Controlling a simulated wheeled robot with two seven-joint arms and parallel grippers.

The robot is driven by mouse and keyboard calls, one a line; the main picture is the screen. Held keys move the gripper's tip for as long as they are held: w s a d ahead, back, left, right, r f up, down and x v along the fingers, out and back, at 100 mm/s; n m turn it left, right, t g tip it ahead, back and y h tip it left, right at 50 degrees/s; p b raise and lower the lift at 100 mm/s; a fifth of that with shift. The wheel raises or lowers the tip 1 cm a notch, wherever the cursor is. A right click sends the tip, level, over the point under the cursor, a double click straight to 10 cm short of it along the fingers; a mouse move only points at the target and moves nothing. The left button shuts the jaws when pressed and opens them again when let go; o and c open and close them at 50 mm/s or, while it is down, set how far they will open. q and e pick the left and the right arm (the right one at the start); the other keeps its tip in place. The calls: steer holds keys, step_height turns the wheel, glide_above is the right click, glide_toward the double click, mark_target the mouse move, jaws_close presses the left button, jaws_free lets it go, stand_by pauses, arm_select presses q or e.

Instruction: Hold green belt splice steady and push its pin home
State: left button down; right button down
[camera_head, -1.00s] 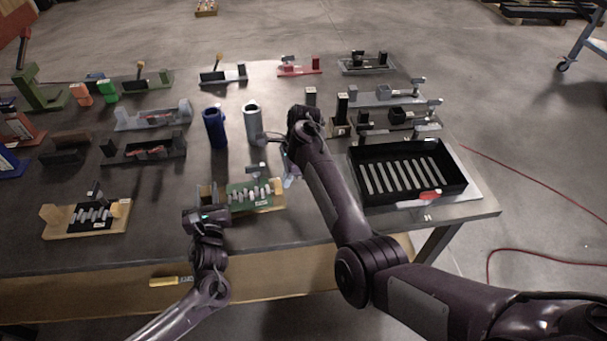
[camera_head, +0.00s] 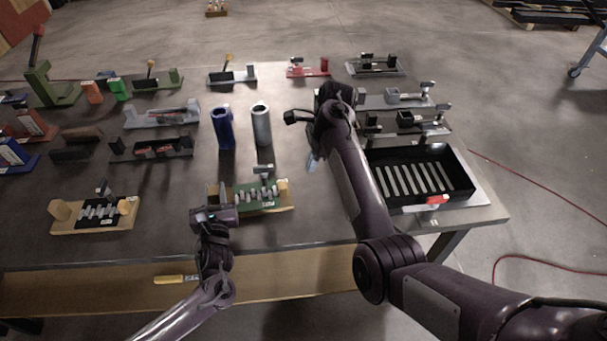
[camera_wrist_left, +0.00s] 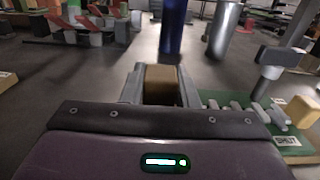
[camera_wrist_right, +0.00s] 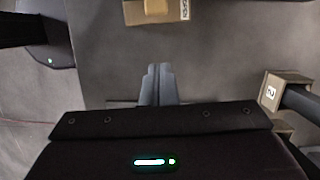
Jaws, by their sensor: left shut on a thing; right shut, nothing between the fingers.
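The green belt splice (camera_head: 255,196) lies on a wooden base at the front middle of the table, with a row of grey metal links across it. It also shows at the right of the left wrist view (camera_wrist_left: 291,142). A grey T-shaped piece (camera_wrist_left: 272,72) stands upright at its far side; I cannot tell how deep any pin sits. My left gripper (camera_head: 214,194) is shut on the wooden end block (camera_wrist_left: 162,84) at the splice's left end. My right gripper (camera_head: 312,162) is shut and empty, behind and to the right of the splice; its fingertips (camera_wrist_right: 160,70) touch nothing.
A blue cylinder (camera_head: 222,128) and a grey cylinder (camera_head: 261,125) stand behind the splice. A black slotted tray (camera_head: 455,170) is at the right. Another wooden-based splice (camera_head: 68,211) lies at the left. A yellow-handled tool (camera_head: 172,279) lies at the front.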

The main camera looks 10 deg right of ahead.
steer(key=shift+v, duration=2.05)
arm_select(q)
steer(key=shift+a, duration=0.1)
steer(key=c, duration=1)
jaws_free()
steer(key=shift+c, duration=0.2)
